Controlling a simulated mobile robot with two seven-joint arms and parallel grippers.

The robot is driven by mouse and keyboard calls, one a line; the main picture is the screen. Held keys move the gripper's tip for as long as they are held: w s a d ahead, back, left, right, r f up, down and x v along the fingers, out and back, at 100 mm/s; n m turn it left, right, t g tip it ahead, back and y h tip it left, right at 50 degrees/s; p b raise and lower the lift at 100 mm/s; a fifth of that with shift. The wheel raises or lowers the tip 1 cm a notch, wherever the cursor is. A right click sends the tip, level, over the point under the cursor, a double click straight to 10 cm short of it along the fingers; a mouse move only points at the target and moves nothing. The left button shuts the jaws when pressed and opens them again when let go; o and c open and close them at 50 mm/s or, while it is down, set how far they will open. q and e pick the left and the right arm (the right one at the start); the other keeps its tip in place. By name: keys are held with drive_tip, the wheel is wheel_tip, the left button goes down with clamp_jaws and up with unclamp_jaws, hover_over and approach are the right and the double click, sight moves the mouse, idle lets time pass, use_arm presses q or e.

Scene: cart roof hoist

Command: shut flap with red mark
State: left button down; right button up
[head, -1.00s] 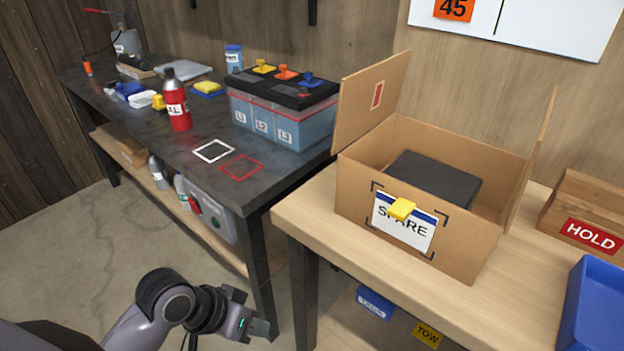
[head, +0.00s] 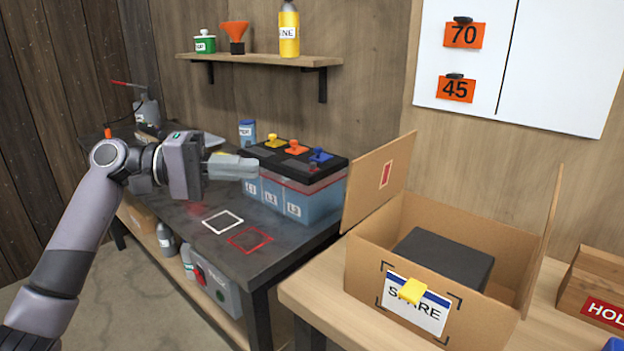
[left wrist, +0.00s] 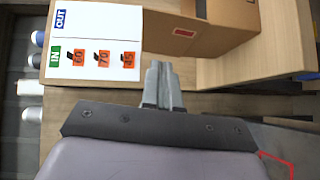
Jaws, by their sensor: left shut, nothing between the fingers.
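The cardboard box (head: 365,272) stands on the light wood table with a dark block (head: 442,262) inside. Its left flap (head: 374,186) stands up, leaning outward, and bears a red mark (head: 386,174) on its inner face. The right flap (head: 543,240) also stands up. My left gripper (head: 252,168) is shut and empty, raised in front of the battery and left of the marked flap, apart from it. In the left wrist view its fingers (left wrist: 160,85) are together, and a cardboard piece with a red mark (left wrist: 185,32) shows beyond them. My right gripper is not in view.
The battery (head: 300,205) with coloured knobs stands on the dark bench, close left of the flap. A shelf (head: 270,61) with bottles is on the wall above. A wooden HOLD box (head: 592,285) stands right of the cardboard box.

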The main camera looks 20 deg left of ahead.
use_arm(q)
drive_tip(key=p, duration=0.2)
approach(353, 181)
drive_tip(key=w+d, duration=0.2)
drive_tip(key=w, duration=0.3)
drive_tip(key=shift+s+d+f, duration=0.2)
drive_tip(key=shift+s+d, duration=0.1)
drive_tip(key=shift+d, duration=0.2)
drive_tip(key=shift+s+d+f, duration=0.2)
drive_tip(key=shift+s+d, duration=0.05)
drive_tip(key=shift+d, duration=0.25)
drive_tip(key=shift+s+d+f, duration=0.1)
drive_tip(key=shift+s+d, duration=0.1)
drive_tip(key=shift+d, duration=0.35)
